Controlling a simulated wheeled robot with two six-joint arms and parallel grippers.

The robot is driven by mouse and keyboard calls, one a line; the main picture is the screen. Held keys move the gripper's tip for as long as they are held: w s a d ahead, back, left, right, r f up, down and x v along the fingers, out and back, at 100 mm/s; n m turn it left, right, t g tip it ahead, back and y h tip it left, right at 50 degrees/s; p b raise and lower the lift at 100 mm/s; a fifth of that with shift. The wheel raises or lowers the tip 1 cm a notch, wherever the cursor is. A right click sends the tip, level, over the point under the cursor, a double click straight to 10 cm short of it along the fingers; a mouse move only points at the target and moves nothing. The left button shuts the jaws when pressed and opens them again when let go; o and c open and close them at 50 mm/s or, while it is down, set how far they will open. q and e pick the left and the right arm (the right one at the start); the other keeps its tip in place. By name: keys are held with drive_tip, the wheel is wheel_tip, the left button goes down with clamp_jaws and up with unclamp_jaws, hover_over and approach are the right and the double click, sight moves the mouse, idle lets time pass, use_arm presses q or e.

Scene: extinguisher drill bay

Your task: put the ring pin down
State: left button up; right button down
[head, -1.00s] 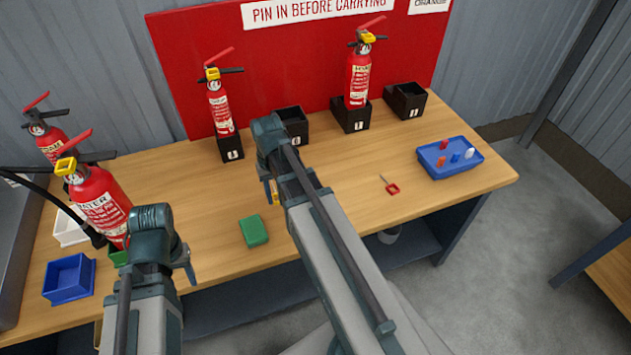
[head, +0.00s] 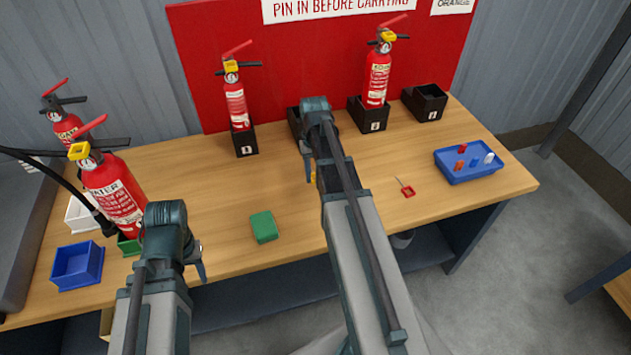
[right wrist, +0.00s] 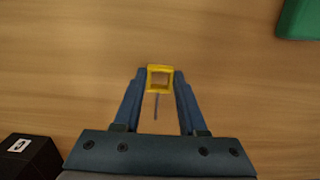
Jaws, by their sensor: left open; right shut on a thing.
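The ring pin (right wrist: 160,90) has a square yellow ring and a thin grey shaft. In the right wrist view my right gripper (right wrist: 160,76) is shut on its ring above bare wood, with the shaft pointing toward the gripper body. In the head view a little yellow of it (head: 313,179) shows beside my right arm, which hides most of that gripper. I cannot tell the pin's exact height over the bench (head: 225,200). My left gripper (head: 199,264) is open and empty, at the bench's front left; its fingers are partly hidden by the wrist.
A red ring pin (head: 407,189) lies on the bench, left of a blue tray (head: 470,175) of small parts. A green block (head: 264,227) lies nearer the front. Extinguishers (head: 376,78) and black holders (head: 425,102) line the back. A blue bin (head: 77,266) stands left.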

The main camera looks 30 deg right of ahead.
sight(315, 176)
use_arm(q)
wheel_tip(315, 176, down, 2)
drive_tip(key=shift+f+b, duration=0.2)
drive_tip(key=shift+b, duration=0.45)
use_arm(e)
wheel_tip(315, 176, down, 2)
drive_tip(key=shift+f, duration=0.2)
use_arm(q)
drive_tip(key=shift+r, duration=0.1)
use_arm(e)
drive_tip(key=shift+r, duration=0.1)
use_arm(q)
drive_tip(key=shift+f, duration=0.2)
use_arm(e)
drive_tip(key=c, duration=0.9)
unclamp_jaws()
drive_tip(key=shift+f, duration=0.2)
use_arm(q)
drive_tip(key=shift+r, duration=0.1)
use_arm(e)
drive_tip(key=o, duration=0.4)
drive_tip(key=shift+r, duration=0.1)
drive_tip(key=shift+o, duration=0.2)
